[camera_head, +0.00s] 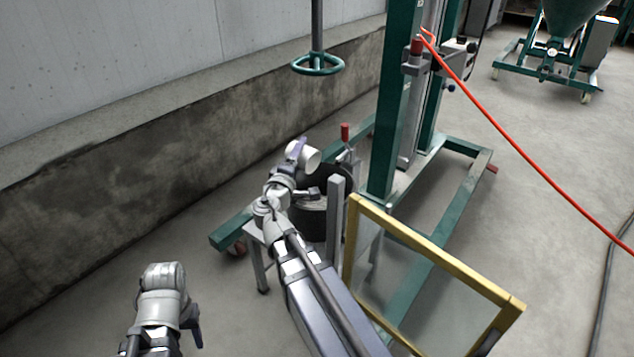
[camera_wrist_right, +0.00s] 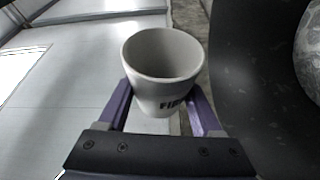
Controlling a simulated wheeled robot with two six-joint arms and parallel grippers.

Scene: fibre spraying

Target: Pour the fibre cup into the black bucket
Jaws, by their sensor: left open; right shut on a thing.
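The white fibre cup (camera_head: 310,158) is tilted on its side above the back left of the black bucket (camera_head: 313,222). My right gripper (camera_head: 298,148) is shut on the cup. In the right wrist view the cup (camera_wrist_right: 165,68) sits between the purple fingers, with dark lettering partly showing. Its visible inside is plain grey and no fibre can be made out in it. The bucket's dark wall (camera_wrist_right: 245,75) fills the right of that view, close to the cup. My left gripper (camera_head: 194,325) is open and empty at the lower left, away from the bucket.
A green lifting frame (camera_head: 383,110) stands behind and right of the bucket, with a green handwheel (camera_head: 317,65) hanging above. A yellow-framed panel (camera_head: 440,252) stands at the right. An orange hose (camera_head: 530,135) crosses the right side. The floor at left is clear.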

